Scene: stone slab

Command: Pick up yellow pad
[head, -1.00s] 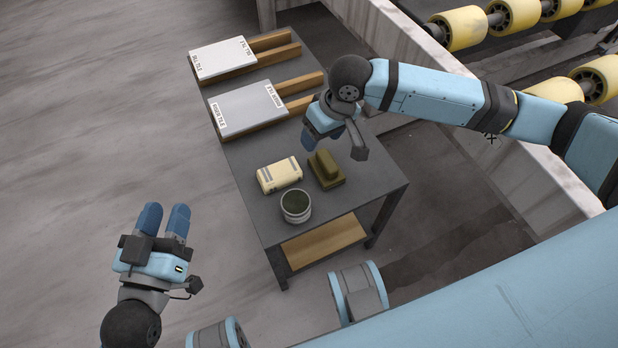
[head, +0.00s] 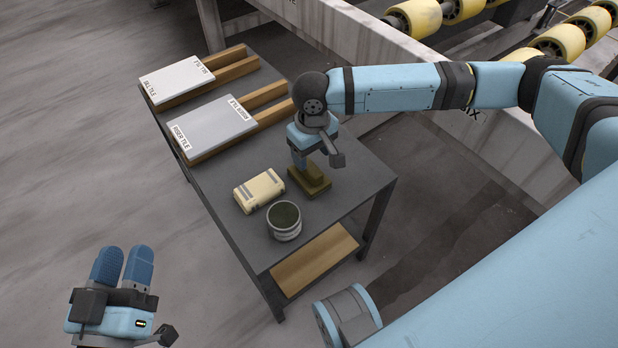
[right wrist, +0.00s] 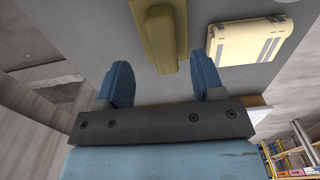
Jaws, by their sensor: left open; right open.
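The olive-yellow pad (head: 316,183), a block with a raised grip, lies on the dark table. In the right wrist view the yellow pad (right wrist: 162,38) is just ahead of my right gripper, between the lines of its two fingers. My right gripper (head: 302,164) is open and empty, pointing down right over the pad and partly hiding it in the head view; its spread fingers show in the right wrist view (right wrist: 162,78). I cannot tell whether they touch it. My left gripper (head: 122,262) is open and empty, off the table at the lower left.
A cream striped pack (head: 259,191) lies close left of the pad. A grey-rimmed round tub (head: 284,221) stands in front of both. Two labelled slabs (head: 213,126) (head: 178,80) rest on wooden bars at the table's far end. A concrete wall and yellow rollers (head: 416,16) lie beyond.

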